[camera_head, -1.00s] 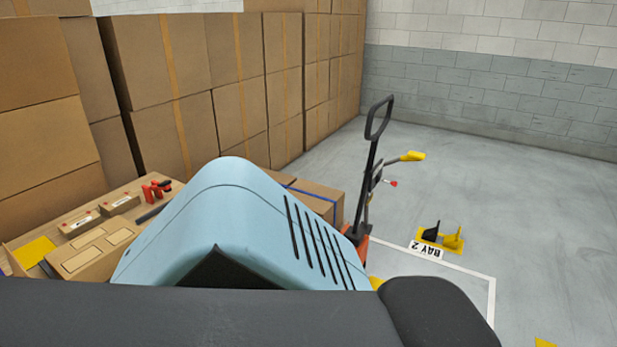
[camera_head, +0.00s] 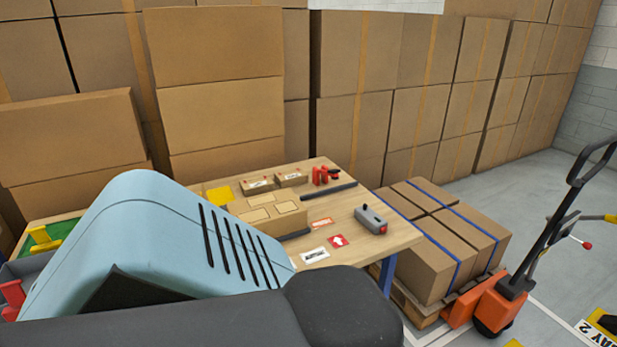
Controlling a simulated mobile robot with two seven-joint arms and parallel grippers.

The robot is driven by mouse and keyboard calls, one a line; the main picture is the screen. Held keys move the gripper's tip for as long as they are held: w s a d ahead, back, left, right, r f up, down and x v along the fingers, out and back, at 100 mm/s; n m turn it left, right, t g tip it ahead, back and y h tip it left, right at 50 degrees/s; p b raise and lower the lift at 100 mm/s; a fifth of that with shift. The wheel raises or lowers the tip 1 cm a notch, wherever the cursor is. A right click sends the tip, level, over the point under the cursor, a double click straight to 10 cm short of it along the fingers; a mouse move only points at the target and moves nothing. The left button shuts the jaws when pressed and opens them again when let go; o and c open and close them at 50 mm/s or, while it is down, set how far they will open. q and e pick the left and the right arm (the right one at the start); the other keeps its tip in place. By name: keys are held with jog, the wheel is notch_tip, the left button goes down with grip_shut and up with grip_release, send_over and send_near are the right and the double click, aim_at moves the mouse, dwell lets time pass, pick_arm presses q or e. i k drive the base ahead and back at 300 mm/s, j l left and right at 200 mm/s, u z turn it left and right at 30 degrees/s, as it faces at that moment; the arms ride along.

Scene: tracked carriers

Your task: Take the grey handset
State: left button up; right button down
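The grey handset (camera_head: 371,219) lies on the wooden table (camera_head: 401,237) near its right end. It is a small grey box with a dark knob on top and a red spot on its side. Nothing touches it from above. Neither of my grippers shows in the head view. Part of the table's left side is hidden behind the light blue machine body in the foreground.
Small cartons, a yellow pad (camera_head: 219,196), red clamps (camera_head: 324,175) and labels share the table. Blue-strapped boxes (camera_head: 446,262) stand on a pallet to the right, beside an orange pallet jack (camera_head: 497,303). Stacked cartons (camera_head: 222,117) wall off the back.

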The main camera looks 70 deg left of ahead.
aim_at(369, 218)
jog(key=u, duration=2.35)
jog(key=l+u, duration=0.9)
jog(key=k+l+u, duration=0.15)
jog(key=l, duration=0.25)
jog(key=l+u, duration=0.15)
jog(key=l, duration=0.25)
